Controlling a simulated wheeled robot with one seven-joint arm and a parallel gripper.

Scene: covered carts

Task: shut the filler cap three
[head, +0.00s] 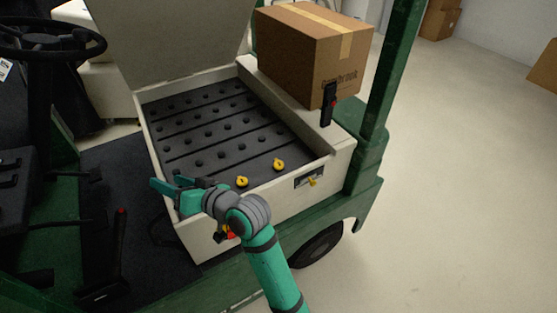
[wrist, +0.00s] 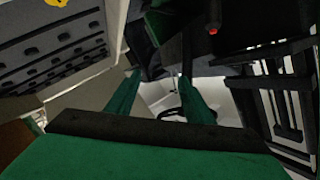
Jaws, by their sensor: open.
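A cream battery box (head: 150,130) on the cart stands open, showing a dark battery top (head: 205,125) with rows of black caps. Two yellow filler caps stand out near its front edge, a left one (head: 242,182) and a right one (head: 279,164). I cannot tell which cap is number three, and my arm hides the front left corner. One yellow cap (wrist: 57,2) also shows at the top edge of the wrist view. My gripper (head: 163,185) is open and empty over the box's left front edge, left of the yellow caps. Its fingers are apart in the wrist view (wrist: 157,85).
The raised lid (head: 165,40) stands behind the box. A cardboard box (head: 315,55) and a black lever (head: 328,105) are on the right ledge. A green post (head: 385,80) rises at right. A red-topped lever (head: 121,225) and steering wheel (head: 45,40) are at left.

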